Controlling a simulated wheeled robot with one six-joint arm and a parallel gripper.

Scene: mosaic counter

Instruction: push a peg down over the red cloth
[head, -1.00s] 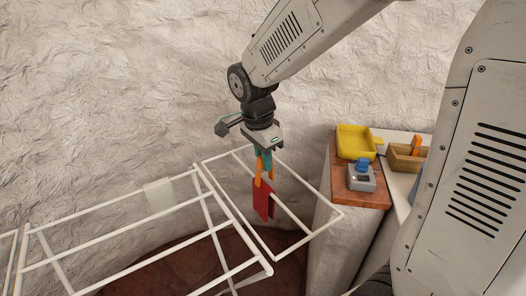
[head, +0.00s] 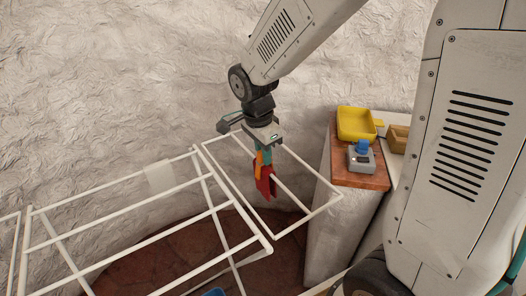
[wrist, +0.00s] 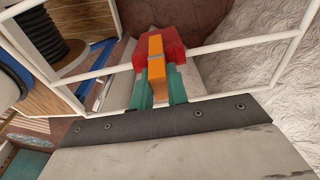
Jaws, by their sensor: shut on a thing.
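My gripper (head: 262,157) has teal fingers shut on an orange peg (head: 258,166); they also show in the wrist view (wrist: 160,88). The red cloth (head: 266,186) hangs at a rail of the white drying rack (head: 308,215). The peg points down and its lower part overlaps the cloth in the head view. In the wrist view the peg (wrist: 157,68) lies across the red cloth (wrist: 175,47), between the fingers. How far the prongs straddle the rail is hidden.
A counter at the right holds a yellow tray (head: 356,124), a grey device with a blue top (head: 361,158) and a wooden box (head: 398,139). Rack bars surround my gripper.

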